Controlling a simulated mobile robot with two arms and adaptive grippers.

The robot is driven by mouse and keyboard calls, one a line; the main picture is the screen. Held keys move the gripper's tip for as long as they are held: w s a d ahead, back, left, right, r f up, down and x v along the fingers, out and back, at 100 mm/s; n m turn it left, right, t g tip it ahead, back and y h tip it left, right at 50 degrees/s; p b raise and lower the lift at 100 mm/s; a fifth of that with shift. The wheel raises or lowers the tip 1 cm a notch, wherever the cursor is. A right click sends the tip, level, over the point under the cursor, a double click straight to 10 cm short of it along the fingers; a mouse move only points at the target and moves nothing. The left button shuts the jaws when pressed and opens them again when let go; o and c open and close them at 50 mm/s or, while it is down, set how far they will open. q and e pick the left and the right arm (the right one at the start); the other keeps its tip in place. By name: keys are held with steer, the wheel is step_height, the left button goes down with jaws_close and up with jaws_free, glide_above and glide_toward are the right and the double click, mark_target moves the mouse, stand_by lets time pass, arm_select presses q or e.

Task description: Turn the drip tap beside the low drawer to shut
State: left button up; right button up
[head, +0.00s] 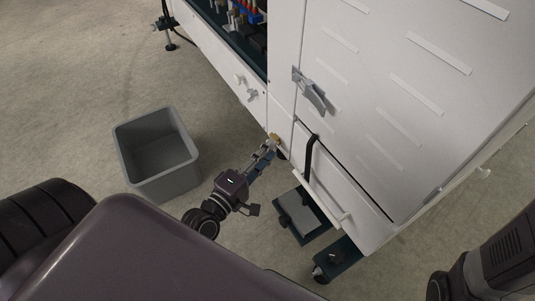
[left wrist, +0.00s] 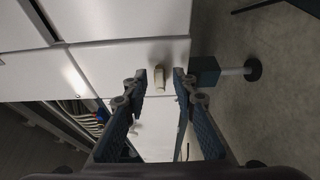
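The drip tap (head: 275,138) is a small brass-coloured fitting low on the white machine, just left of the low drawer (head: 345,185). My left gripper (head: 269,147) reaches up to it from the lower left. In the left wrist view the tap (left wrist: 160,78) is a small pale beige piece between the tips of my open left gripper (left wrist: 163,76). A gap shows on each side of it, so the fingers look clear of it. The tap's handle position cannot be made out. My right gripper is out of view.
A grey open bin (head: 157,155) stands on the floor left of my left arm. A black curved bar (head: 310,157) and a white handle bar (head: 322,197) stick out at the drawer. A grey latch (head: 311,91) is above. Dark machine feet (head: 336,258) stand below.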

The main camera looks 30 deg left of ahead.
arm_select(q)
steer(key=shift+c, duration=0.5)
jaws_close()
